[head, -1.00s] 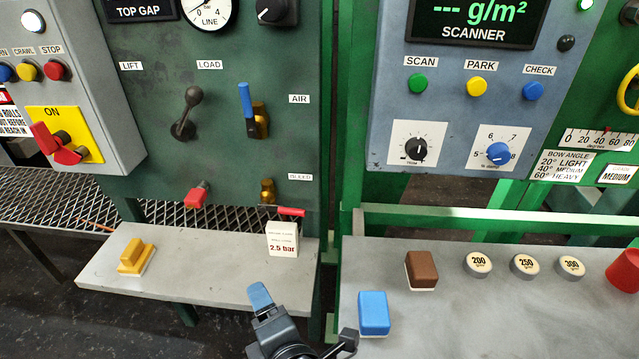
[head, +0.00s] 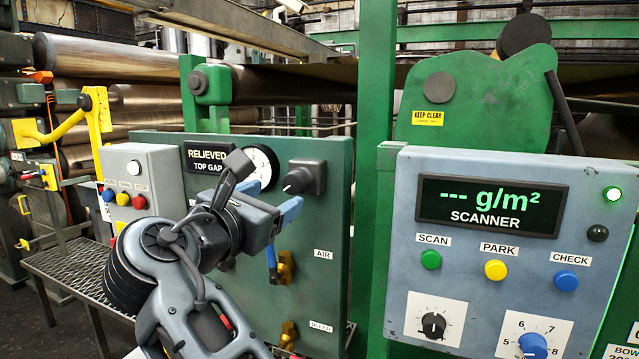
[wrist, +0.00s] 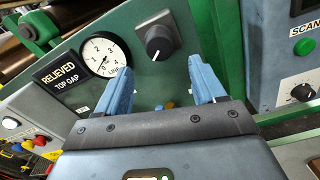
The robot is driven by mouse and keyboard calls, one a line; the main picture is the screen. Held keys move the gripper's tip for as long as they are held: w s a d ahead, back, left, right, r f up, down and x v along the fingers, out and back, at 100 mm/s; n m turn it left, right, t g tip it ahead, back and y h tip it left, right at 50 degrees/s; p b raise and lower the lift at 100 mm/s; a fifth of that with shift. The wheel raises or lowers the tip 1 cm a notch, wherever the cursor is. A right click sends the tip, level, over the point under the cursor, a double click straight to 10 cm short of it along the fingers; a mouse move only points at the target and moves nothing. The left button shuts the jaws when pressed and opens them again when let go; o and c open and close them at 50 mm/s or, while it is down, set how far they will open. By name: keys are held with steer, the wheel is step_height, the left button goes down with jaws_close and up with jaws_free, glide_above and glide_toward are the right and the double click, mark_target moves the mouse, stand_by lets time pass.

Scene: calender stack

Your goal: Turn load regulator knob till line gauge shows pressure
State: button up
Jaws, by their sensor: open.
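The black regulator knob (head: 303,178) with a white pointer mark sits on a grey block at the green panel's upper right; it also shows in the wrist view (wrist: 158,42). The round white line gauge (head: 262,167) is just left of it. In the wrist view, the gauge (wrist: 104,60) has a thin needle that seems to lie near 0, too small to read surely. My gripper (wrist: 160,64) is open and empty. Its blue fingers point at the panel, with the knob showing beyond and between the tips, apart from them. My arm hides part of the panel in the head view.
The top gap display (head: 207,158) reads RELIEVED. The blue air lever (head: 271,260) and brass valve (head: 286,268) sit below the knob. The scanner panel (head: 403,235) stands to the right past a green post (head: 375,130). A grey button box (head: 165,165) stands left.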

mark_target(291, 186)
steer(key=shift+w+d+r, duration=0.3)
steer(key=shift+w+r, duration=0.1)
steer(key=shift+w, duration=0.05)
steer(key=p+x, duration=0.1)
steer(key=x, duration=0.5)
steer(key=shift+w+d+f+p, duration=0.1)
steer(key=shift+w+f+p, duration=0.05)
steer(key=shift+w+p, duration=0.2)
steer(key=c, duration=1)
